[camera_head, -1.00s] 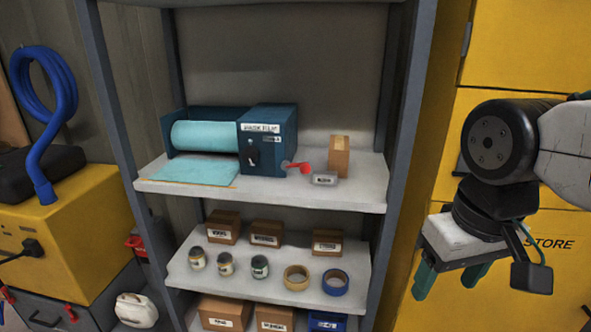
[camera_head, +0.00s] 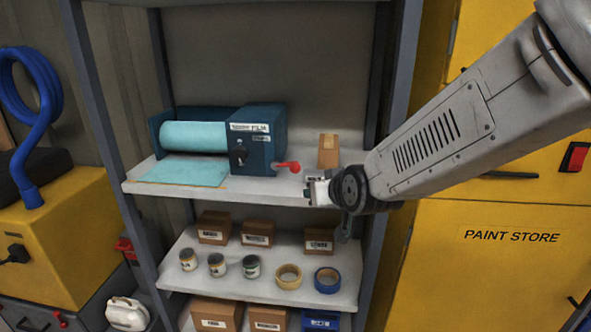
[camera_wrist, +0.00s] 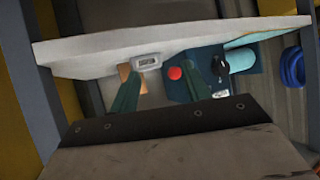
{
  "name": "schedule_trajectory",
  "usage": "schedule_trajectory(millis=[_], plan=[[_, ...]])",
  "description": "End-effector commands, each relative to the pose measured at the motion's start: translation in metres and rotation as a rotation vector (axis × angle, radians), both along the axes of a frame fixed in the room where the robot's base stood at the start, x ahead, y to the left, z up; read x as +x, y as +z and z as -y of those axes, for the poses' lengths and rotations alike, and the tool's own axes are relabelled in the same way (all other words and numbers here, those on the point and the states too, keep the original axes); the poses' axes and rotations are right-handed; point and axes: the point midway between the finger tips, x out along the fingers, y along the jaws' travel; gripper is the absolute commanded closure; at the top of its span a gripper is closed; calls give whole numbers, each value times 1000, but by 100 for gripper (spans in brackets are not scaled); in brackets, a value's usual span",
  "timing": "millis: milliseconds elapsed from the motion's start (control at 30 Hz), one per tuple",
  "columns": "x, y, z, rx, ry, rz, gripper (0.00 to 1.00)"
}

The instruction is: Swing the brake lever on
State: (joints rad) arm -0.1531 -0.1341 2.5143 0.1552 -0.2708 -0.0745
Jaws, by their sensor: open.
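The brake lever (camera_head: 289,166) is a short red handle on the right side of the blue film dispenser (camera_head: 256,150), on the upper shelf. It points right in the head view. In the wrist view the red lever end (camera_wrist: 175,73) appears between the two green fingers, nearer the right one, beside the blue housing (camera_wrist: 200,88). My gripper (camera_head: 307,189) is at the shelf's front edge, just right of and below the lever, and looks apart from it. In the wrist view my gripper (camera_wrist: 160,68) is open with nothing held.
A small grey labelled item (camera_wrist: 147,62) lies near the shelf edge in the wrist view. The shelf's right post (camera_head: 398,60) is close to my arm. The lower shelf holds jars, tape rolls (camera_head: 288,276) and boxes.

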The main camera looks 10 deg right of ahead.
Motion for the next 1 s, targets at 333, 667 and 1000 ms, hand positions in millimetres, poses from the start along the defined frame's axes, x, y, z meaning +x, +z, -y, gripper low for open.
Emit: schedule_trajectory(millis=[333, 667, 1000], plan=[[62, -12, -24, -3, -36, 441, 53], [80, -10, -27, -9, -47, 545, 53], [132, -9, -29, -9, -47, 544, 53]])
